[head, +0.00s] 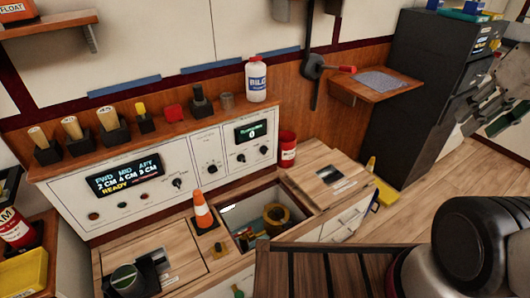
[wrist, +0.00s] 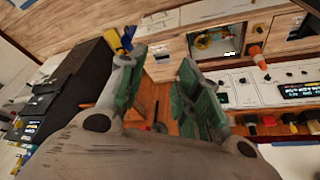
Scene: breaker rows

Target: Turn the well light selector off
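A white control panel (head: 150,200) runs along the wall in the head view, with a lit display (head: 124,176) at its left and a smaller green-lit one (head: 250,131) at its right. Several dark selector knobs sit on it, including one beside the left display (head: 177,183) and others toward the right (head: 211,168). Their labels are too small to read, so I cannot tell which is the well light selector. The panel also shows upside down in the wrist view (wrist: 243,88). My gripper (wrist: 162,58) is open and empty, with green pads, apart from the panel; it shows at the head view's right edge (head: 508,106).
An open well (head: 237,209) in the wooden counter holds a yellow ring-shaped object. An orange cone (head: 203,212) stands at its edge, before the panel. A white bottle (head: 256,80) and several holders line the ledge.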

